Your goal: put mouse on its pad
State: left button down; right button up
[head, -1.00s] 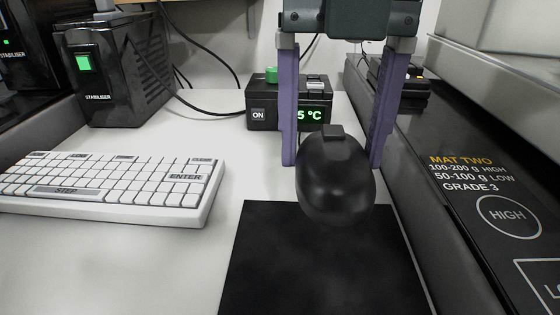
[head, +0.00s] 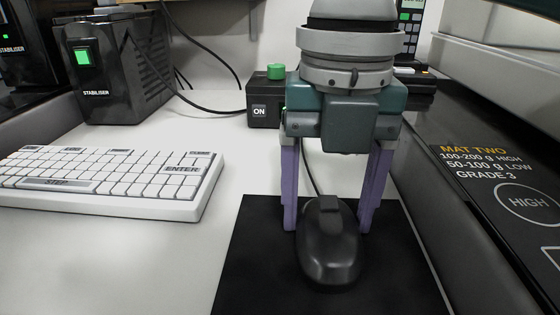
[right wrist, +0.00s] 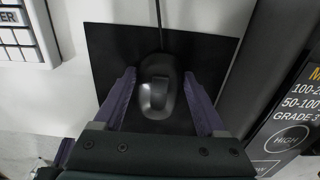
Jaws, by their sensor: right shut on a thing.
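The black mouse (head: 328,250) is over the middle of the square black pad (head: 245,265), well inside its edges. My right gripper (head: 328,226) comes down from above with its purple fingers on either side of the mouse, shut on it. In the right wrist view the mouse (right wrist: 157,85) lies between the fingers, with the pad (right wrist: 110,48) around it and the cable running off to the far side. The mouse looks level and at or very near the pad's surface; I cannot tell whether it touches. My left gripper is not in view.
A white keyboard (head: 105,182) lies left of the pad. A black stabiliser box (head: 125,75) and a small black box (head: 263,115) with a green button stand behind. A dark raised panel (head: 490,180) marked MAT TWO borders the pad's right side. White table between keyboard and pad is clear.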

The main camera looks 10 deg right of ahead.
aim_at(329, 202)
jog(key=o, duration=1.4)
notch_tip(329, 202, up, 12)
jog(key=p, duration=0.4)
jog(key=shift+r+p, duration=0.15)
jog(key=shift+p, duration=0.15)
